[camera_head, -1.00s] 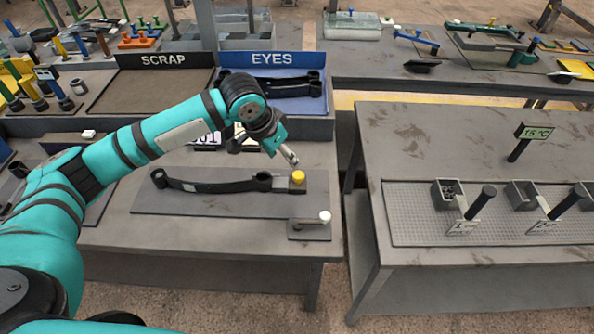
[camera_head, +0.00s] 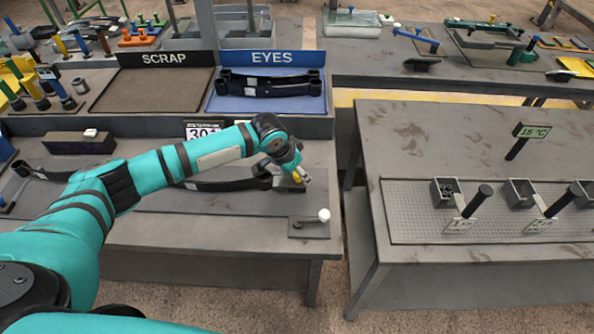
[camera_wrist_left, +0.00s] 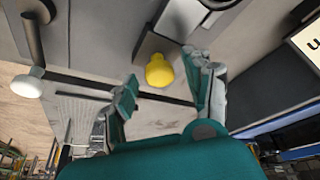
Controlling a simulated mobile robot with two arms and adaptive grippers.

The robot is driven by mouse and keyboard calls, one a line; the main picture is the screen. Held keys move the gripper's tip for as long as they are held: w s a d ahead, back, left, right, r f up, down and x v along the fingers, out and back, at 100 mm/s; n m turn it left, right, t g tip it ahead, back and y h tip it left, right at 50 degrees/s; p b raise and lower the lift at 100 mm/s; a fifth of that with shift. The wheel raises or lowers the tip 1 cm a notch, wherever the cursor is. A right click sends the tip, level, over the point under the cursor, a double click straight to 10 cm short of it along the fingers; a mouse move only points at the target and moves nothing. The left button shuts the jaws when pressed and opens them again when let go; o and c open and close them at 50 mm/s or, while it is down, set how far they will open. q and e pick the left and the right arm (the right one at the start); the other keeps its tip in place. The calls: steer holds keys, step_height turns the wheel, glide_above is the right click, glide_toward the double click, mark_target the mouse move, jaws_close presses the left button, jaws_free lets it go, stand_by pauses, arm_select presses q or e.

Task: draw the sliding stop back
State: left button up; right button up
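The sliding stop is a dark block (camera_head: 291,188) with a yellow knob (camera_wrist_left: 160,72), at the right end of the steel plate on the near left bench. My left gripper (camera_head: 299,175) is right over the knob in the head view and hides most of it. In the left wrist view my left gripper (camera_wrist_left: 165,88) is open, its two fingers apart on either side of the knob; contact cannot be told. A black leaf spring (camera_head: 226,186) lies along the plate with its eye end by the block, partly behind my arm. My right gripper is not in view.
A small lever with a white knob (camera_head: 324,215) sits on its own plate in front of the stop; it also shows in the left wrist view (camera_wrist_left: 28,84). The EYES tray (camera_head: 222,104) and the SCRAP tray (camera_head: 105,97) stand behind. A separate bench (camera_head: 420,140) is to the right.

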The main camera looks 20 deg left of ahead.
arm_select(q)
jaws_close()
steer(key=shift+d, duration=0.1)
steer(key=d, duration=0.1)
steer(key=w+d, duration=0.1)
steer(key=d, duration=0.1)
steer(key=shift+d, duration=0.55)
steer(key=shift+c, duration=0.9)
jaws_free()
steer(key=shift+w, duration=0.1)
steer(key=shift+o, duration=1.3)
steer(key=shift+d, duration=0.1)
